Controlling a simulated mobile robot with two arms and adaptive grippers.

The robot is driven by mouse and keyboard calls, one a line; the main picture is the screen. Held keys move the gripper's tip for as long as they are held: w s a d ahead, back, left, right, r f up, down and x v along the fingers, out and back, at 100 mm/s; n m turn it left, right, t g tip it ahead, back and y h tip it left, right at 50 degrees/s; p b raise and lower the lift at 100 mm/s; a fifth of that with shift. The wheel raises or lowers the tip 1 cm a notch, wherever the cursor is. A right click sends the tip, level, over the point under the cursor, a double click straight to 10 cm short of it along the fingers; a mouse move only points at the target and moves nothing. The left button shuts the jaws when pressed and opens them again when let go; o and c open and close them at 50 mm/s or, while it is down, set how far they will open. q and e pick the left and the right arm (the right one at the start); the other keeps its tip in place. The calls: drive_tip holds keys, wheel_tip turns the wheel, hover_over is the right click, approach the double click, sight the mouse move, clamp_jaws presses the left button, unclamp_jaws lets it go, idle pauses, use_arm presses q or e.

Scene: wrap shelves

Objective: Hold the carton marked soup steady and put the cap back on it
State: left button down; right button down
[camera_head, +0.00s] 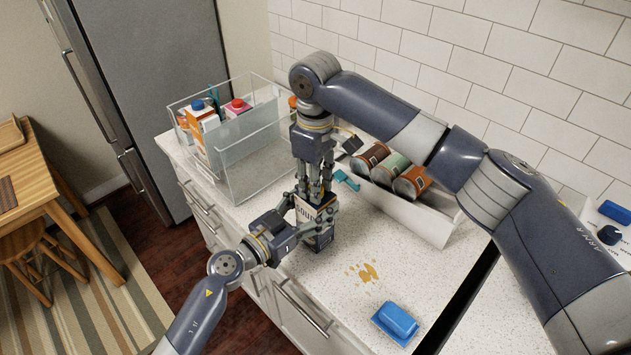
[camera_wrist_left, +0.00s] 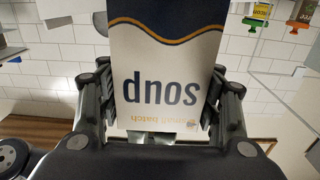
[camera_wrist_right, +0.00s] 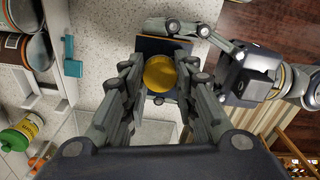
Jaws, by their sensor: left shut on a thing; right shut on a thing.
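The soup carton (camera_head: 318,232) stands upright on the counter; its label shows upside down in the left wrist view (camera_wrist_left: 160,75). My left gripper (camera_head: 307,226) is shut on the carton's sides from the front left. My right gripper (camera_head: 314,190) points down over the carton's top. In the right wrist view, the yellow cap (camera_wrist_right: 159,73) is between its fingertips, and the gripper is shut on it. The cap lines up over the dark carton top (camera_wrist_right: 160,46). I cannot tell whether it touches the carton's spout. In the head view the fingers hide the cap.
A clear bin (camera_head: 252,160) with several capped cartons stands behind left. A white bin (camera_head: 420,217) of cans is behind right, with a teal object (camera_head: 346,181) beside it. A golden spill (camera_head: 366,272) and a blue block (camera_head: 397,322) are on the front counter.

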drive_tip(key=shift+m, duration=0.3)
drive_tip(key=c, duration=1.3)
unclamp_jaws()
drive_tip(key=shift+r, duration=0.1)
drive_tip(key=shift+r, duration=2.2)
drive_tip(key=shift+r+n, duration=1.2)
drive_tip(key=shift+r, duration=0.5)
